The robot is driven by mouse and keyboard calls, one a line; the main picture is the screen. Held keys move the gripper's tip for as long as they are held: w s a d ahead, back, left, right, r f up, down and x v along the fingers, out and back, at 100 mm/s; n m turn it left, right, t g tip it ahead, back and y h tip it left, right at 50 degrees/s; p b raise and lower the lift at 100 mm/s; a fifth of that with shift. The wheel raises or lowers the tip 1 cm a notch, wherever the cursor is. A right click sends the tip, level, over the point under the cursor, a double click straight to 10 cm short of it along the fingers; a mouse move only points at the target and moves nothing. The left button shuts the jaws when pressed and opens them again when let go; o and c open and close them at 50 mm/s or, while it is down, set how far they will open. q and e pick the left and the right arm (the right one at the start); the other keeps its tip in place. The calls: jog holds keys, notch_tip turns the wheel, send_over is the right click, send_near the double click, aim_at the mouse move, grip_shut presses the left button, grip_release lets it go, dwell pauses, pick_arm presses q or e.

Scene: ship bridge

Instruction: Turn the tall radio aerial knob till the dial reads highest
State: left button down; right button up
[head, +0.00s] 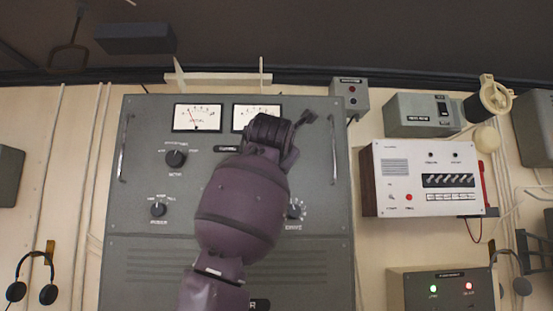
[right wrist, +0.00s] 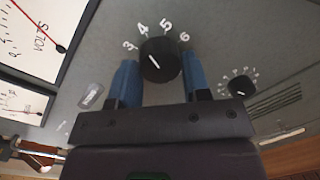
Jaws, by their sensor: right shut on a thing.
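The tall grey radio cabinet (head: 150,225) stands against the wall in the head view. Its left meter (head: 198,117) has a red needle leaning left of centre. Its right meter (head: 256,112) is partly covered by my arm. My right gripper (right wrist: 157,63) has its two blue fingers shut on a black knob (right wrist: 162,68), one on each side. The numbers 3 to 6 show around that knob; its label is not visible, and my arm hides it in the head view. Parts of two meters also show at the left of the right wrist view, the upper one (right wrist: 35,35) marked in volts.
Other black knobs, an upper left one (head: 176,158), a lower left one (head: 158,209) and a right one (head: 296,210), are on the panel. Handles (head: 126,148) stick out along its sides. A white-faced unit (head: 425,180) and a grey box with lights (head: 445,288) are at right.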

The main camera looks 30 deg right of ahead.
jog(key=shift+f+n+t+y+b, duration=0.15)
jog(key=shift+n+t+b, duration=0.3)
jog(key=shift+n, duration=3.6)
jog(key=shift+r+n+t+y+b, duration=0.15)
jog(key=shift+n+t+b, duration=0.3)
jog(key=shift+n, duration=3.6)
jog(key=shift+f, duration=0.1)
jog(key=o, duration=0.9)
